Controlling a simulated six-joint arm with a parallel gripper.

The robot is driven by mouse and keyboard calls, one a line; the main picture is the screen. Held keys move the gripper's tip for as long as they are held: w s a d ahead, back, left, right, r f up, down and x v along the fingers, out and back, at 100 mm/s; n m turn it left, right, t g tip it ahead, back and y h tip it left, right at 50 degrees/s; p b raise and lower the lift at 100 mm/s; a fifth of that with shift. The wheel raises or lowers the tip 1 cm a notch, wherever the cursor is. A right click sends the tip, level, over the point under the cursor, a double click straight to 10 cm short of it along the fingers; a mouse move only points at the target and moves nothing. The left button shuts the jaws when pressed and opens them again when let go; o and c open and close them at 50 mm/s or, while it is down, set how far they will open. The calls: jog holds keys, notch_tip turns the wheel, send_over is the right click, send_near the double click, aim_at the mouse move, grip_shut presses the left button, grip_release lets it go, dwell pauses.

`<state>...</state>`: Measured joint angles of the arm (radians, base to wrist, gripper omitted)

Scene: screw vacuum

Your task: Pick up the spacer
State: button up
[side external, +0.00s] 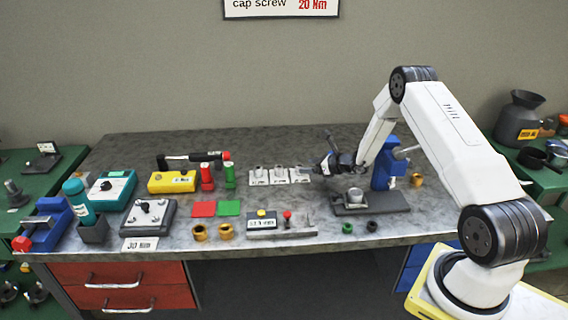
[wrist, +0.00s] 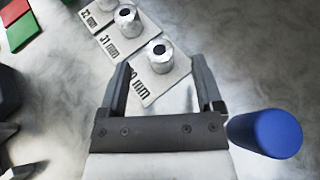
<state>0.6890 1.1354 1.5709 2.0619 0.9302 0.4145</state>
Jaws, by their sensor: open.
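Three small metal spacers stand upright on white labelled plates. In the wrist view the nearest spacer (wrist: 160,56) stands on a plate (wrist: 178,72) whose label is partly hidden and ends in "0 mm". A second spacer (wrist: 128,21) stands on the 31 mm plate, and a third (wrist: 108,4) is cut off at the top edge on the 32 mm plate. My gripper (wrist: 161,64) is open and empty, its fingertips to either side of the nearest spacer in the picture; contact is not visible. In the side view my gripper (side external: 324,168) is just right of the plates (side external: 299,175).
A blue stand (side external: 385,165) and a dark plate with a metal block (side external: 356,197) are close right of my gripper. A blue cylinder (wrist: 265,133) shows at right in the wrist view. Red (side external: 204,209) and green (side external: 229,208) squares lie front left.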

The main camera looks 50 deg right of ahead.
aim_at(300, 166)
jog(key=shift+x, duration=2.9)
grip_shut()
